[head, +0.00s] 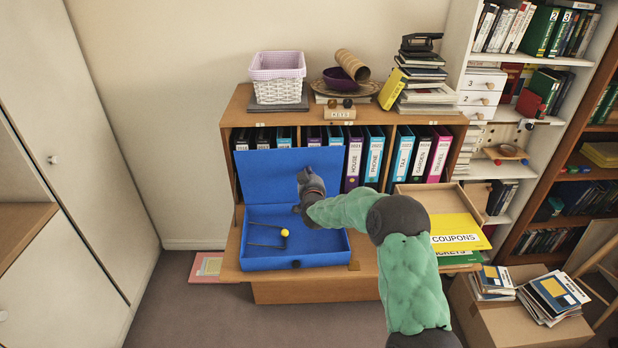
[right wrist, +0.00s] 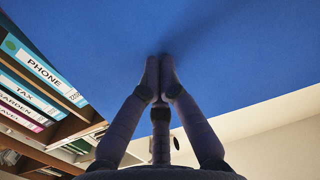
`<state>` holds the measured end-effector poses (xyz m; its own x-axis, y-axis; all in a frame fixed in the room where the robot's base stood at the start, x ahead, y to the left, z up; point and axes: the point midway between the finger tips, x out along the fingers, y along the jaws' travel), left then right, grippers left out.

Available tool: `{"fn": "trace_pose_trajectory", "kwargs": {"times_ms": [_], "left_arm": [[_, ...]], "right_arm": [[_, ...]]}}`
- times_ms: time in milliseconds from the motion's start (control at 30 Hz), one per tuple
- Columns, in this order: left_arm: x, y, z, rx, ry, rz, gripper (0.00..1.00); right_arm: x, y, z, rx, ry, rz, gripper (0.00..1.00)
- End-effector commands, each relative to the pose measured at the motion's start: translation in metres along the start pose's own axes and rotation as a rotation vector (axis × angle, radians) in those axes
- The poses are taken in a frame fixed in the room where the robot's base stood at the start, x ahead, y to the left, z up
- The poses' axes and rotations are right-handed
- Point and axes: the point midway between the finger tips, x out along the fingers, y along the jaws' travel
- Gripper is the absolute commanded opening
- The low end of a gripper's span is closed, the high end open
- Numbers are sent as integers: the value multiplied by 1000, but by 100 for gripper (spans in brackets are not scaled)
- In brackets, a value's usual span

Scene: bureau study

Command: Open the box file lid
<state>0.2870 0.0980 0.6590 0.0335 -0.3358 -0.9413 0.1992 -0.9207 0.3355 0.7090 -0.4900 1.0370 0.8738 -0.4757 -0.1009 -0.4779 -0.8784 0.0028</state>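The blue box file (head: 325,241) lies on the pulled-out wooden shelf of the bureau, its tray facing up. Its lid (head: 262,172) stands raised at the back, close to upright, in front of the row of binders. A wire clip with a yellow ball (head: 285,233) shows inside the tray. My right gripper (head: 306,176) is in front of the lid's inner face, above the tray. In the right wrist view its fingertips (right wrist: 159,65) are together, at or very near the blue lid (right wrist: 220,45); I cannot tell whether they touch. My left gripper is not in view.
Binders (head: 374,155) stand in the compartments behind the lid. An open drawer (head: 445,201) with a yellow COUPONS folder (head: 457,229) is to the right. A white basket (head: 278,85) and stacked books (head: 420,75) stand on top. A cardboard box (head: 505,325) stands on the floor at right.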

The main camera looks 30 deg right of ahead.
Motion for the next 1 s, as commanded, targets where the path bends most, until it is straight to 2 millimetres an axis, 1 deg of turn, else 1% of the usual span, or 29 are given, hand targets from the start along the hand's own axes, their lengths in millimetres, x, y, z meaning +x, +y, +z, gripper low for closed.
{"fn": "trace_pose_trajectory", "kwargs": {"times_ms": [133,500,833,1000], "left_arm": [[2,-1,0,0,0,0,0],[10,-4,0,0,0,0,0],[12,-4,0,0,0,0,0],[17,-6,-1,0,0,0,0]], "right_arm": [[5,0,0,0,1,1,0],[32,0,4,-1,1,0,0],[41,0,4,0,1,0,0],[52,0,9,0,1,1,0]]}}
